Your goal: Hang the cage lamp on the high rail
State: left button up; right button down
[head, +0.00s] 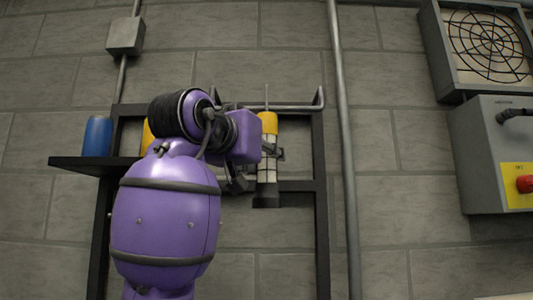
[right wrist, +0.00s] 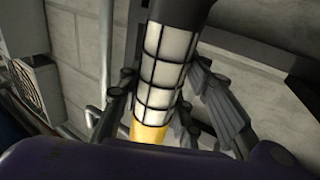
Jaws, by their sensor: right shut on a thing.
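The cage lamp (head: 267,170) is upright in the head view, with a yellow top, a pale caged body and a dark lower end. My right gripper (head: 272,153) is shut around its body. In the right wrist view the fingers (right wrist: 165,100) lie on both sides of the lamp (right wrist: 165,62), its yellow end at the bottom. The high rail (head: 295,108) is a grey bar with upturned ends, level with the lamp's top. A thin hook stem rises past the rail; I cannot tell whether it touches. My left gripper is out of view.
A black frame (head: 320,210) stands against the block wall under the rail. Its left shelf (head: 75,163) holds a blue can (head: 97,136) and a partly hidden yellow object (head: 147,138). A vertical pipe (head: 345,150) runs just right. A grey box with a red knob (head: 525,184) is farther right.

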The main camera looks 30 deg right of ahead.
aim_at(261, 173)
jog(key=shift+w+d, duration=0.25)
jog(key=shift+w, duration=0.05)
jog(key=shift+s+f, duration=0.1)
jog(key=shift+f, duration=1.8)
jog(key=c, duration=1.2)
grip_release()
jog(key=shift+o, duration=0.2)
jog(key=shift+a, duration=0.1)
jog(key=v, duration=1.2)
